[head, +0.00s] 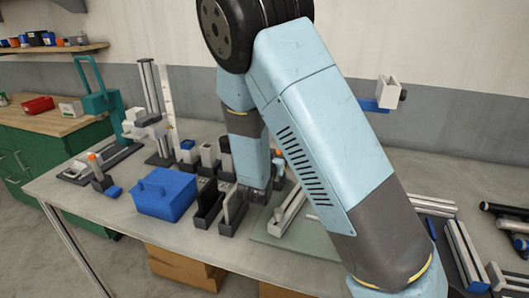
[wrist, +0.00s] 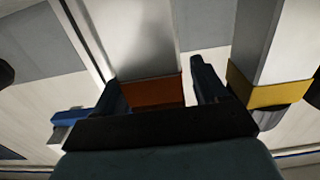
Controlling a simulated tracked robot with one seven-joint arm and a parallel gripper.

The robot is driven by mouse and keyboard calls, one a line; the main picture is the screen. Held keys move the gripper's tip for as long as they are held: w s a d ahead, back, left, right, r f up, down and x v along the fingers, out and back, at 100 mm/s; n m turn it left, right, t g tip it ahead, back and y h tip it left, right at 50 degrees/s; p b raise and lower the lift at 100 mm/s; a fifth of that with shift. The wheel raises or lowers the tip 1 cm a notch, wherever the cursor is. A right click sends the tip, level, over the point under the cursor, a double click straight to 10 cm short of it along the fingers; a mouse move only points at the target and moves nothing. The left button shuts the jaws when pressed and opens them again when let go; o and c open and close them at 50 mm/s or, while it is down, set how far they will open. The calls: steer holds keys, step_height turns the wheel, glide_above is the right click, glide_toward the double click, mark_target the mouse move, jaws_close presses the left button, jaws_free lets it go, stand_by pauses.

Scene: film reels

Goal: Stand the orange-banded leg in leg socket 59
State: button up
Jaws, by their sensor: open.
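In the wrist view, the orange-banded leg (wrist: 152,92) is a pale grey bar with an orange band at its lower end in the picture. My gripper (wrist: 155,75) is open, with one dark finger on each side of the banded end. A bright gap shows between the band and the right finger; the left finger looks close to the band, and I cannot tell whether it touches. In the head view, my gripper (head: 256,192) is low over the middle of the table, largely hidden by my arm. I cannot make out leg socket 59 in either view.
A yellow-banded leg (wrist: 262,92) stands close beside the right finger. In the head view, a blue box (head: 165,196) and dark upright holders (head: 207,208) lie left of my gripper. Long metal bars (head: 462,250) lie at the right. The table's front left is clear.

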steer(key=v, duration=1.2)
steer(key=shift+w+r, duration=0.1)
